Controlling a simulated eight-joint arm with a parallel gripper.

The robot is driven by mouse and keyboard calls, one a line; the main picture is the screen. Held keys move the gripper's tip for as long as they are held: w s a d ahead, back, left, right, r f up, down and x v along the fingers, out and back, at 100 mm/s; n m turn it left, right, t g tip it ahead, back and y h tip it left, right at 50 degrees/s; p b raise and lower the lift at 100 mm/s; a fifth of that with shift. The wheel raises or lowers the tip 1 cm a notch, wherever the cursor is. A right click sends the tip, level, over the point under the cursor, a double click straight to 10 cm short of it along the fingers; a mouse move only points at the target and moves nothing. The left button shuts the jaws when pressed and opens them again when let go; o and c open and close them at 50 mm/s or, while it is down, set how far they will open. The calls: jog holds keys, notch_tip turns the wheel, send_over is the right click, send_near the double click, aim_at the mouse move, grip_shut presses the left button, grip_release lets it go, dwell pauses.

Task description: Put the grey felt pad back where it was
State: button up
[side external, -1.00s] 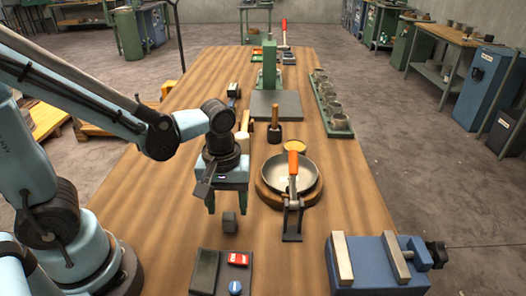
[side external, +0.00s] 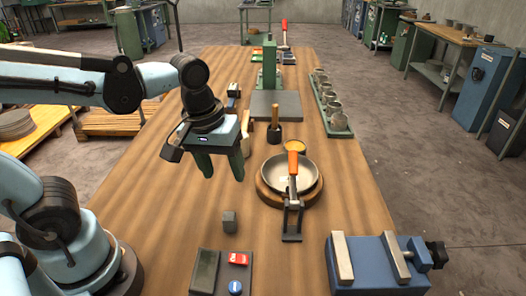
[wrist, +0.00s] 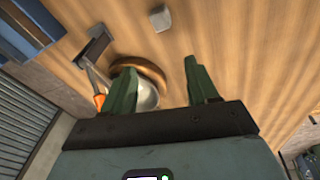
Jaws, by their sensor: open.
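A small grey block (side external: 229,222), which looks like the grey felt pad, stands alone on the bare wood in front of the bowl. It also shows in the wrist view (wrist: 160,18), beyond my fingertips. Its material is too small to tell. My gripper (side external: 222,178) is open and empty, tilted, and above and behind the block in the side view. The metal bowl (side external: 290,174) sits on a round wooden base, right of my gripper.
A dark tray (side external: 221,288) at the near edge holds a dark flat piece, a red item and a blue one. A blue vise (side external: 378,272) is at the near right. Wood around the block is clear.

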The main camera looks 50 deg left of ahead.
jog(key=shift+w+a+r+m+t, duration=0.15)
jog(key=shift+w+a+m+t, duration=0.1)
jog(key=shift+a+m+t, duration=0.55)
jog(key=shift+w+a+r+m+t, duration=0.1)
jog(key=shift+w+a+m+t, duration=0.25)
jog(key=shift+m+t, duration=0.8)
jog(key=shift+w+a+r+m+t, duration=0.15)
jog(key=shift+a+m+t, duration=0.5)
jog(key=shift+m, duration=0.6)
